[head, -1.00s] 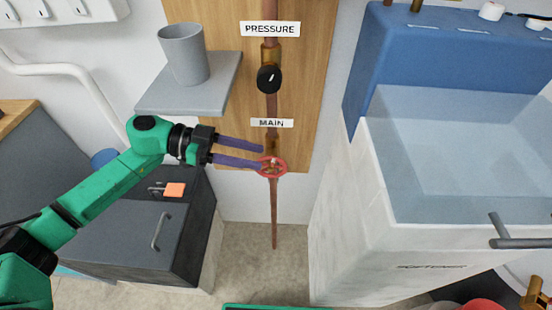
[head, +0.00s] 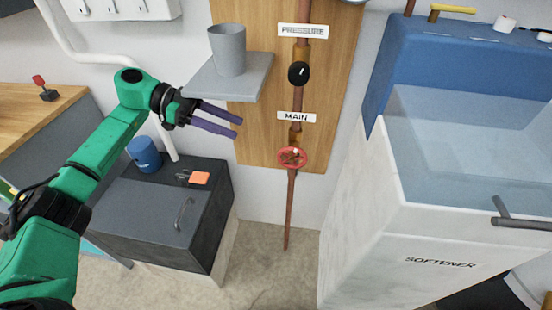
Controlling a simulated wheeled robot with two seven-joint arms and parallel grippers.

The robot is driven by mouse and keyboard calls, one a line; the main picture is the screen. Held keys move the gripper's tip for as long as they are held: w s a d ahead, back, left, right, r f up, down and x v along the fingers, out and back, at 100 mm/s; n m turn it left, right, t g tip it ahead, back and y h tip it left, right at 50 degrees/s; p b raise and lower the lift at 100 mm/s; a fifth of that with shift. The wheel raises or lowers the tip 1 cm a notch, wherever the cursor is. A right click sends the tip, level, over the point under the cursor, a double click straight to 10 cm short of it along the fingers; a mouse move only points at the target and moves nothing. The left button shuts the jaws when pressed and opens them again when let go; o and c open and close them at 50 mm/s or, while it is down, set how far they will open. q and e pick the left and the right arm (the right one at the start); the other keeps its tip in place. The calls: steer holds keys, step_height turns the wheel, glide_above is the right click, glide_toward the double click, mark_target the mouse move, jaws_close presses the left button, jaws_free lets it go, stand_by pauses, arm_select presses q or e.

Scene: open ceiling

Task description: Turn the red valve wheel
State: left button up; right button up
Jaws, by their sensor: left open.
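The red valve wheel (head: 292,157) sits on a vertical copper pipe, below the MAIN label (head: 296,117) near the lower edge of a wooden board. My left gripper (head: 240,127) is open, with its two purple fingers pointing right toward the pipe. It is left of the wheel and a little higher in the picture, apart from it, with nothing between the fingers. My right gripper is not in view.
A grey shelf (head: 212,83) with a grey cup (head: 228,50) is just above my left gripper. A black gauge (head: 299,73) is higher on the pipe. A dark cabinet (head: 150,215) stands below left, and the white softener (head: 400,250) stands at right.

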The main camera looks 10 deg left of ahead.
mark_target(287, 147)
arm_select(q)
steer(key=x, duration=1.4)
steer(key=shift+w+d+f, duration=0.1)
steer(key=shift+w+f, duration=0.2)
steer(key=shift+w, duration=0.1)
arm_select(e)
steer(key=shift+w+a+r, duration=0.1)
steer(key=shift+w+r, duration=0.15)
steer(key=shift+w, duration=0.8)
arm_select(q)
steer(key=shift+c, duration=0.3)
jaws_close()
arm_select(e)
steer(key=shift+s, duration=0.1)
